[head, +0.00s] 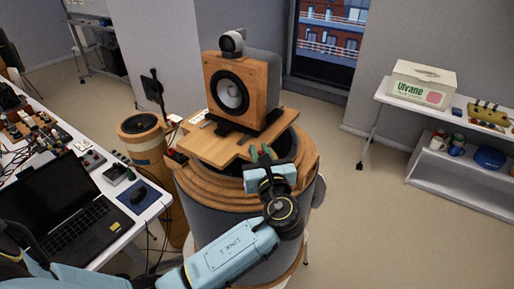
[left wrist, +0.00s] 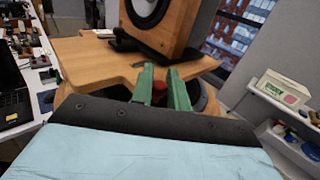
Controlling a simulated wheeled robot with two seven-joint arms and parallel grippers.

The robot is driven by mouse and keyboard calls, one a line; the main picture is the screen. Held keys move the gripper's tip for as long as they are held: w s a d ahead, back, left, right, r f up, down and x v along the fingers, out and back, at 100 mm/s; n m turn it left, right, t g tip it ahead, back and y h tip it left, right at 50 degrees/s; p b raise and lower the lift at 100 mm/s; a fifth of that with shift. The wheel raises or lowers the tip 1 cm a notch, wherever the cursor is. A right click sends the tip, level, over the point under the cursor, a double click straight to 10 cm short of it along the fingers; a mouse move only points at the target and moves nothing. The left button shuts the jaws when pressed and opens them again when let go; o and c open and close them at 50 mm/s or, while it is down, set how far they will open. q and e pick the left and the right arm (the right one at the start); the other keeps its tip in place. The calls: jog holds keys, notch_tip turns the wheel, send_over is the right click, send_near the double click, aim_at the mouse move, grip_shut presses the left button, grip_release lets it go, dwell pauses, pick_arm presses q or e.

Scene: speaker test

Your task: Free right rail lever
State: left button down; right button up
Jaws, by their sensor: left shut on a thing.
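A wooden speaker (head: 243,88) with a round white-coned driver stands on a wooden plate (head: 206,146), on top of a large round drum-like stand. My left gripper (head: 260,151) is at the plate's near right edge, its green fingers pointing at the plate. In the left wrist view, a red lever knob (left wrist: 159,88) sits between the two green fingers, and the gripper (left wrist: 161,71) is shut on it. Another red part (head: 175,155) shows at the plate's left side. My right gripper is not in view.
A desk with a laptop (head: 72,214) and small devices stands at the left, near a smaller wooden drum (head: 140,140). A white shelf with a box (head: 421,84) and mugs stands at the right. Open floor lies between stand and shelf.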

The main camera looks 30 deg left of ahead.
pick_arm(q)
jog(key=shift+w+d+n+g+y, duration=0.1)
jog(key=shift+w+n+g+y, duration=0.1)
jog(key=shift+n+g+y, duration=0.35)
jog(key=c, duration=1.4)
grip_release()
jog(key=shift+c, duration=0.2)
jog(key=b+v, duration=0.1)
jog(key=v, duration=1.2)
jog(key=shift+d+b, duration=0.25)
jog(key=shift+b, duration=0.05)
